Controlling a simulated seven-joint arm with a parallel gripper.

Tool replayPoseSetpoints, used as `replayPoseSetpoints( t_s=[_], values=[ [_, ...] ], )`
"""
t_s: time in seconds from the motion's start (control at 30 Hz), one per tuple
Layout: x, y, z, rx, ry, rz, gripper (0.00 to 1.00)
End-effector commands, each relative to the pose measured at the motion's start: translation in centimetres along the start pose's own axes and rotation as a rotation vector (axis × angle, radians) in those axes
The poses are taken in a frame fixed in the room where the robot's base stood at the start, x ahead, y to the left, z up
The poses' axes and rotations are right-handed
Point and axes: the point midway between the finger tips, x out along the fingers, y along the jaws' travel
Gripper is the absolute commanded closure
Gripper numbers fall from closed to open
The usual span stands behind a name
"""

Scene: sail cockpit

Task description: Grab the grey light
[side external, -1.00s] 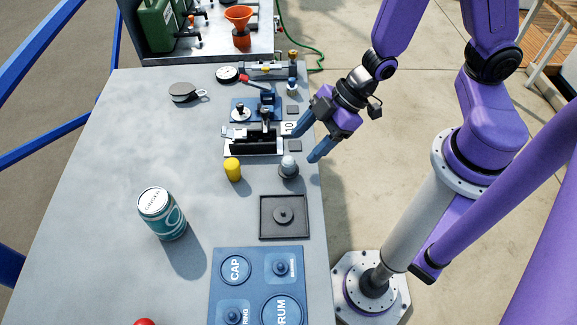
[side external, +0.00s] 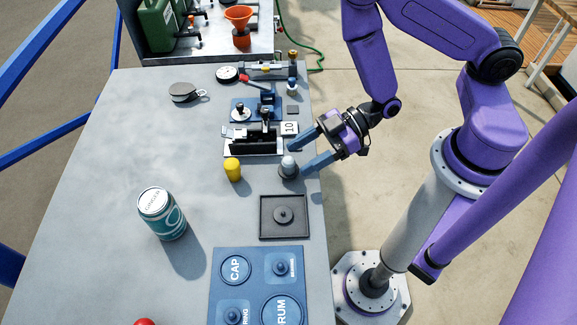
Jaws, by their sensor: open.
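The grey light (side external: 288,167) is a small grey piece with a pale domed top, standing upright near the right edge of the grey table (side external: 110,200). My gripper (side external: 298,159) is open, with its two blue fingers pointing left toward the light. One finger is on the far side of the light and the other is close to its right side. I cannot tell whether either finger touches it.
A yellow cylinder (side external: 233,169) stands left of the light. A black clamp fixture (side external: 255,142) and a "10" card (side external: 289,128) lie behind it. A dark square tray (side external: 284,229) and a blue labelled board (side external: 251,299) lie in front. A green can (side external: 163,214) stands on the left.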

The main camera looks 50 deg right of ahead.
Motion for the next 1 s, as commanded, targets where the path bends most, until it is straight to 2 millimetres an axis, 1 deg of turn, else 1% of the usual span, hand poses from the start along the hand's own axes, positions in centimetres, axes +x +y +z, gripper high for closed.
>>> replayPoseSetpoints(
  t_s=[0.17, 0.3, 0.43, 0.57, 0.77, 0.8, 0.87, 0.9, 0.97, 1.0],
  values=[
    [1.5, -0.1, 0.0, -0.001, 0.0, -0.002, 0.38],
    [3.8, -0.1, 0.0, -0.002, 0.001, -0.004, 0.38],
    [5.4, -0.1, -0.1, -0.001, 0.001, -0.002, 0.38],
    [6.2, -0.1, 0.0, 0.0, -0.001, -0.001, 0.38],
    [6.3, 0.0, 0.0, 0.001, -0.001, 0.0, 0.38],
    [6.3, 0.0, 0.0, 0.001, -0.001, 0.0, 0.41],
    [6.2, 0.0, 0.0, 0.001, -0.001, 0.0, 0.6],
    [6.2, 0.0, 0.0, 0.001, -0.001, 0.0, 0.73],
    [6.2, 0.0, 0.0, 0.001, -0.002, 0.0, 0.93],
    [6.2, 0.0, 0.0, 0.001, -0.003, 0.0, 0.94]
  ],
)
